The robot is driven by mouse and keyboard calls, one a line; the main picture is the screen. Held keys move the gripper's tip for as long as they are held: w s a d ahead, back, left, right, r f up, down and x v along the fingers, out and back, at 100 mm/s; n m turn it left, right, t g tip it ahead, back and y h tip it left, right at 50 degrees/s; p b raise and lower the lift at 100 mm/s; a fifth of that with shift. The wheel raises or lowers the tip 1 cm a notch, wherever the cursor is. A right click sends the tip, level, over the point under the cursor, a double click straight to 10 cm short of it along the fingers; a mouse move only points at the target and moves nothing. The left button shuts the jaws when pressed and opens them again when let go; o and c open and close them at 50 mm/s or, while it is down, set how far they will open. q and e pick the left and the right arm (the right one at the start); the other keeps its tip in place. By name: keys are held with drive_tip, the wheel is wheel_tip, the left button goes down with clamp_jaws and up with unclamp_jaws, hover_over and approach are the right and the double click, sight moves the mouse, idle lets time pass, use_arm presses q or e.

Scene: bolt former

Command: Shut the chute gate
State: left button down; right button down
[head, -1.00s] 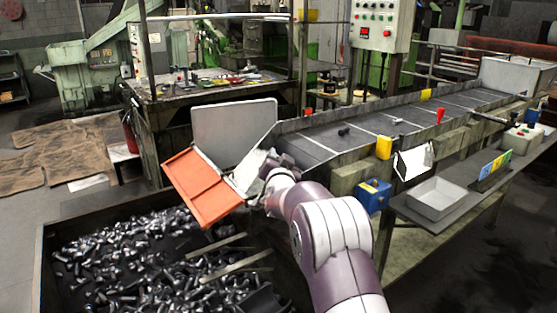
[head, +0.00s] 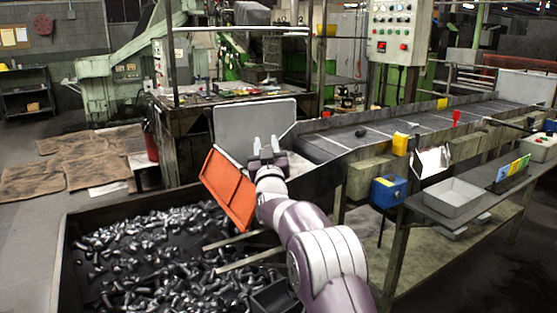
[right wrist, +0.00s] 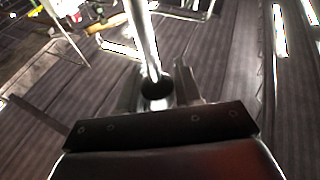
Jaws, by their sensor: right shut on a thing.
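The chute gate is an orange panel (head: 228,190) at the lower end of the conveyor chute, above the bin of bolts. It stands steeply tilted, to the left of my right gripper. My right gripper (head: 267,145) is at the chute mouth, in front of a grey upright plate (head: 250,124). In the right wrist view the gripper (right wrist: 158,88) is shut on a shiny metal rod (right wrist: 146,40), which looks like the gate's handle. Where the rod joins the gate is hidden. My left gripper is out of view.
A bin of loose bolts (head: 150,250) fills the lower left. The conveyor (head: 390,128) runs back to the right. A blue box (head: 388,191) and a grey tray (head: 455,198) are to the right of my arm.

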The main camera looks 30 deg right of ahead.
drive_tip(key=a+f+n+t+y+b, duration=0.2)
drive_tip(key=a+n+t+y+b, duration=0.1)
drive_tip(key=a+n+y+b, duration=0.2)
drive_tip(key=shift+s+a+f+n+b, duration=0.25)
drive_tip(key=shift+a+n+b, duration=0.95)
drive_tip(key=shift+n, duration=0.9)
drive_tip(key=shift+d, duration=0.2)
drive_tip(key=c, duration=0.9)
unclamp_jaws()
drive_tip(key=shift+o, duration=0.2)
drive_tip(key=shift+s, duration=0.1)
drive_tip(key=b+v, duration=0.1)
drive_tip(key=v, duration=1.1)
drive_tip(key=shift+s+f, duration=0.2)
